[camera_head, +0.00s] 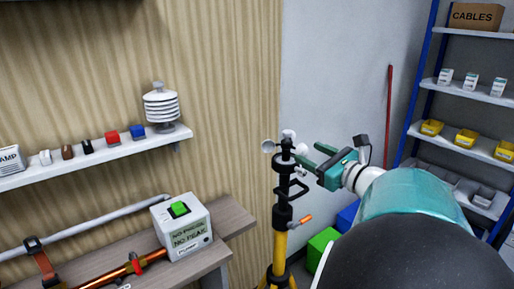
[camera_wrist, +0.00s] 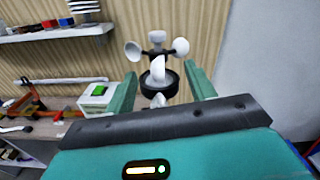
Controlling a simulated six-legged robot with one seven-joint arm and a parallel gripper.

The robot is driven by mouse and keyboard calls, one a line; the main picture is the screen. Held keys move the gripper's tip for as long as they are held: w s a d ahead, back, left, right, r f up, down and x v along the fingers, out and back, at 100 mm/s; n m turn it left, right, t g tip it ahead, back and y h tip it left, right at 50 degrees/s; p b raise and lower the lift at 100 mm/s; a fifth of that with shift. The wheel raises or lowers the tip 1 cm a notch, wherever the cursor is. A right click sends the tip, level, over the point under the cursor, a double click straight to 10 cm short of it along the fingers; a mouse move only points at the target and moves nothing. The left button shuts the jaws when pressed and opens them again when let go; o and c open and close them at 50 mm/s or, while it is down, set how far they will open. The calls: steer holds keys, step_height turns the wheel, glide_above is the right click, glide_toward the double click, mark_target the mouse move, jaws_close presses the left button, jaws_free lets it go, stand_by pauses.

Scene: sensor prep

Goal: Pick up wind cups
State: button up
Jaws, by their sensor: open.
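The wind cups (camera_head: 288,134), white cups on a small hub, sit at the top of a black mast on a yellow tripod (camera_head: 281,232). In the wrist view the wind cups (camera_wrist: 157,48) stand upright ahead of my gripper, one cup to each side and one toward me. My gripper (camera_head: 312,155) is teal and open, just right of the mast top. In the wrist view my open gripper (camera_wrist: 160,84) has one finger on each side of the black mast collar (camera_wrist: 158,85), below the cups. I cannot tell whether the fingers touch anything.
A wall shelf (camera_head: 110,150) at left holds a white louvred shield (camera_head: 160,106) and small coloured parts. A bench (camera_head: 232,218) below carries a box with a green button (camera_head: 180,209). A blue-framed rack (camera_head: 470,150) with bins stands at right. A green box (camera_head: 322,243) is on the floor.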

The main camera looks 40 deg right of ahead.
mark_target(298, 150)
steer(key=w, duration=0.5)
steer(key=shift+w+a+f, duration=0.1)
steer(key=shift+a+f, duration=0.05)
steer(key=shift+f, duration=0.15)
steer(key=c, duration=1.1)
